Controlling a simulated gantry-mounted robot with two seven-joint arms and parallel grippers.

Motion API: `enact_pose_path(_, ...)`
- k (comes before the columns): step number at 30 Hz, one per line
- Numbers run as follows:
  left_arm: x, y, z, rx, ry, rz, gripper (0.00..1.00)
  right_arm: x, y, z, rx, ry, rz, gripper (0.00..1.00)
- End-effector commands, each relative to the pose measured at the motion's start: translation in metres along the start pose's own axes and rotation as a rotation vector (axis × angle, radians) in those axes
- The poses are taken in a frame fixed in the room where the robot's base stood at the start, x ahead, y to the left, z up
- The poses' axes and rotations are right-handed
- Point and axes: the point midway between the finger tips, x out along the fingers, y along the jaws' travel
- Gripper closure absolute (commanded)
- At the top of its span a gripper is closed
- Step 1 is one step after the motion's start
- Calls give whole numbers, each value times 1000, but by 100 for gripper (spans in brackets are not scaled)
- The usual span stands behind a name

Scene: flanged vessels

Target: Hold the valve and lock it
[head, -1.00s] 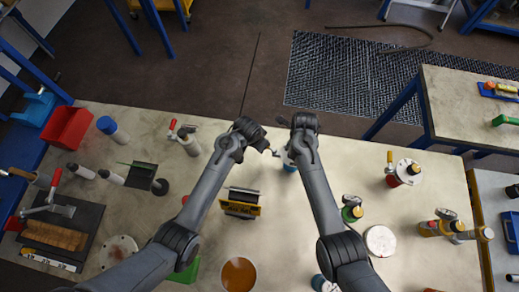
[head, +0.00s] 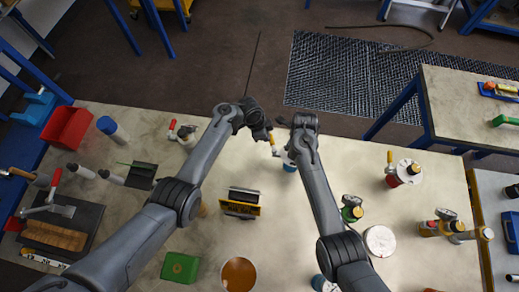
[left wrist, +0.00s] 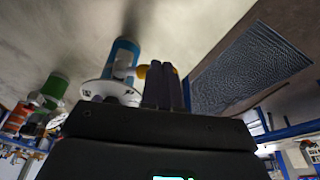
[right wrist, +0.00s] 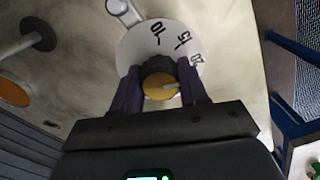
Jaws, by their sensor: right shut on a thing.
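The valve (right wrist: 160,86) has a round white plate with black numbers, with a dark and yellow knob in its middle. My right gripper (right wrist: 158,88) is shut on this knob; its fingers are on either side of it. In the head view the right gripper (head: 292,150) hides most of the valve, and some blue shows below. The left wrist view shows the valve's white flange (left wrist: 108,92) on a blue body. A yellow handle (head: 272,138) shows beside my left gripper (head: 266,132). The left fingers (left wrist: 164,86) are close together in front of the yellow part; contact with it is unclear.
A yellow-black block (head: 241,203) stands between the arms. A green box (head: 180,267) and an orange-brown disc (head: 239,274) lie near the front. Other valves (head: 405,171) stand to the right. The table's back edge is close to both grippers.

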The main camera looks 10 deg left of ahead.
Motion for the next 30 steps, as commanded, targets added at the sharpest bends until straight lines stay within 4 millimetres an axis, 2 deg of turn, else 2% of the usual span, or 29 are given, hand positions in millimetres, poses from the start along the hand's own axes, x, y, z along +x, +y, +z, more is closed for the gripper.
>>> enact_pose_path(9, 4, -3, -7, 114, 1, 35, 100, 4, 1, -1, 0, 3, 1, 100)
enact_pose_path(30, 6, -4, -12, 115, 2, 35, 100, 4, 1, -1, -1, 2, 2, 100)
